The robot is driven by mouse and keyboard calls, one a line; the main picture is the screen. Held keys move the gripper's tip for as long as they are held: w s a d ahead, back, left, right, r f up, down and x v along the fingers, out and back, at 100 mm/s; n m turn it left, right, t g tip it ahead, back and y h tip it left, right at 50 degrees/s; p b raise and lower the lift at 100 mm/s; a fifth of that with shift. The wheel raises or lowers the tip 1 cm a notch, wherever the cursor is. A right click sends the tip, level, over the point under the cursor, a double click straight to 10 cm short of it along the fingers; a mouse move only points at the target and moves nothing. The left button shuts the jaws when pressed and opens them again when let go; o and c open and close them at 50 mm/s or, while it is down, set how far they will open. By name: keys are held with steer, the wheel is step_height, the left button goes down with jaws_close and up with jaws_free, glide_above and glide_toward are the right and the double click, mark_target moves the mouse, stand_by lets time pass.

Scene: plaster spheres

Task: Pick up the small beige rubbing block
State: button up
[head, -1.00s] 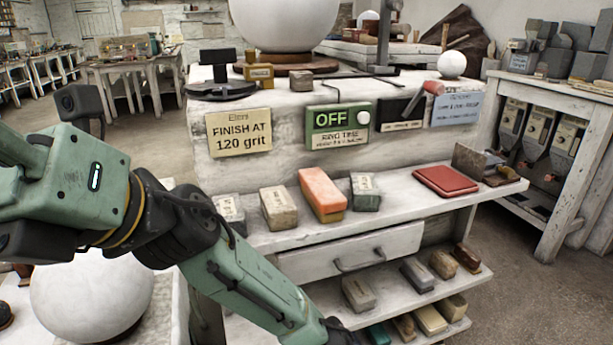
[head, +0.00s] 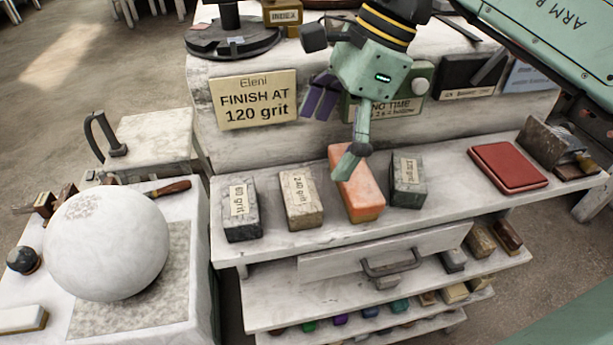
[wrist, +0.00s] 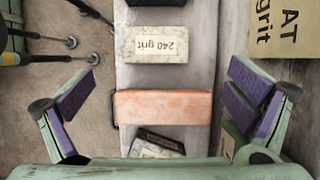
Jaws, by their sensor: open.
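A small beige block (head: 300,198) marked 240 grit lies on the upper shelf, between a dark grey block and an orange one. It also shows in the wrist view (wrist: 157,45), above the orange block (wrist: 162,107). My gripper (head: 335,137) is open and empty above the shelf, with purple pads (wrist: 75,98) spread wide. It is over the orange block, to the right of the beige block in the head view. In the wrist view the left finger is over the floor and the right finger is by the upright panel.
A dark grey block (head: 242,206) and a labelled grey block (head: 408,181) flank the row. A sign (head: 254,99) reads finish at 120 grit. A red pad (head: 508,166) lies to the right. Other blocks, some beige (head: 455,293), lie on lower shelves. A white sphere (head: 106,243) stands left.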

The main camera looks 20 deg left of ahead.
mark_target(300, 189)
steer(key=x, duration=0.4)
steer(key=shift+s, duration=0.25)
steer(key=shift+p+x, duration=1.1)
steer(key=shift+x, duration=1.8)
steer(key=shift+s, duration=0.15)
steer(key=shift+c, duration=0.5)
steer(key=shift+r, duration=0.1)
steer(key=c, duration=1.5)
